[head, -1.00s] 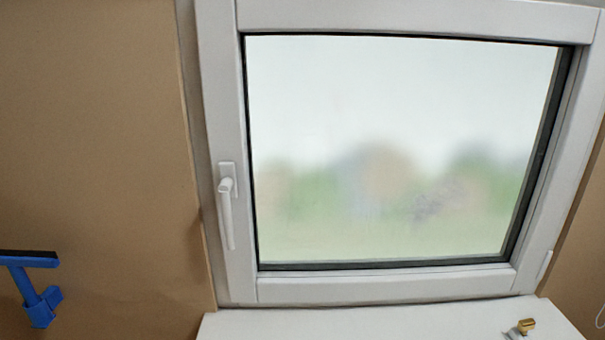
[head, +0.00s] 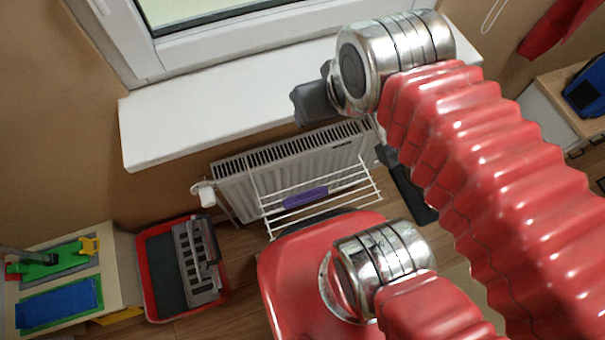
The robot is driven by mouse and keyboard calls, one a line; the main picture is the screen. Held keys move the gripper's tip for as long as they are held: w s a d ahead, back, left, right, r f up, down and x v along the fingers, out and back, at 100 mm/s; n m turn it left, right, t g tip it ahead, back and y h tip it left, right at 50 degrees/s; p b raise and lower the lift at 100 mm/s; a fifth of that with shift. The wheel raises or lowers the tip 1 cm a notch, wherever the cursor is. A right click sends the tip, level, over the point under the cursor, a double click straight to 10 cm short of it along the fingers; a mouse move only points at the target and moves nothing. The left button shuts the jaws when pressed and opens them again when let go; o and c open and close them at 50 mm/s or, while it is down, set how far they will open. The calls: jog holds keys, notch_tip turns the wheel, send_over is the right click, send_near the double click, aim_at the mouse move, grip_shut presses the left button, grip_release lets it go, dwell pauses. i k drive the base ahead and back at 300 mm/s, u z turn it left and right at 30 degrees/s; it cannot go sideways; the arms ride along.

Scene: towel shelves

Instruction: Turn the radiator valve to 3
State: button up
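The radiator (head: 300,165) is white and ribbed and stands under the window sill in the head view. Its white valve knob (head: 203,194) sticks out at its left end; its numbers are too small to read. My arm reaches up from the lower right with its silver wrist joint over the sill's right part. A dark grey part at the arm's end, which I take as my gripper (head: 312,105), is above the sill's front edge, up and to the right of the valve and apart from it. Its fingers cannot be made out.
A white wire rack with a purple cloth (head: 305,197) hangs at the radiator's front. A red crate (head: 147,300) stands on the floor below the valve. A low table with toys (head: 20,245) is at lower left. The white sill (head: 160,130) juts out above the radiator.

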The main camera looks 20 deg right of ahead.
aim_at(207, 198)
jog(key=u, duration=0.35)
jog(key=k, duration=0.65)
jog(key=u, duration=1.2)
jog(key=k, duration=0.8)
jog(key=u, duration=0.5)
jog(key=i, duration=1.15)
jog(key=u, duration=0.65)
